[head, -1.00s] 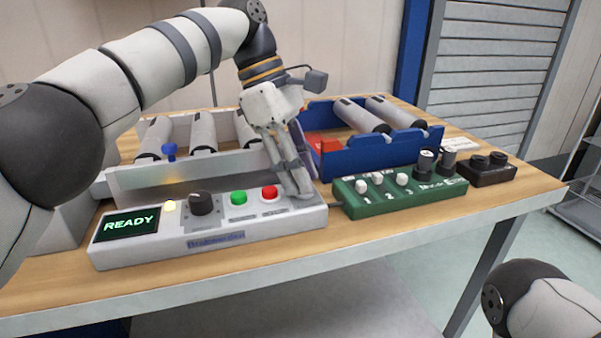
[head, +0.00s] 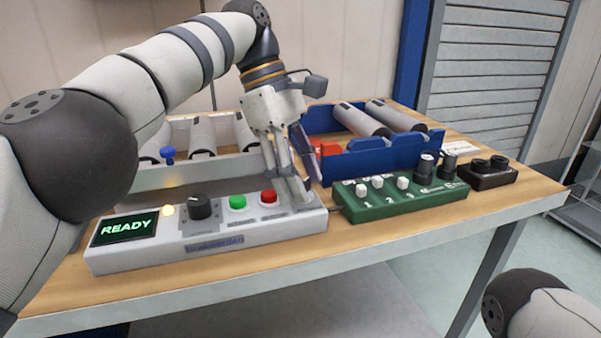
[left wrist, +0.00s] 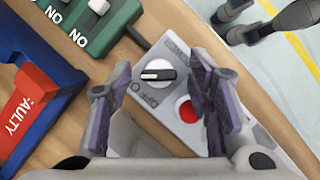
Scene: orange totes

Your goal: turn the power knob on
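The grey control panel (head: 265,235) lies along the table's front. In the left wrist view, a round knob (left wrist: 158,75) with a black and white bar across it sits on the panel (left wrist: 175,45). Lettering beside it looks like OFF. The bar lies nearly level in that picture. My left gripper (left wrist: 158,92) is open, with one finger on each side of the knob; contact cannot be told. In the head view my left gripper (head: 287,192) is over the panel's right end and hides this knob. A red button (left wrist: 187,110) is close to the right finger.
The panel also has a READY screen (head: 124,228), a black knob (head: 200,207), a green button (head: 237,202) and a red button (head: 268,196). A green switch box (head: 395,203) is to the right. A blue bin (head: 385,155) stands behind.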

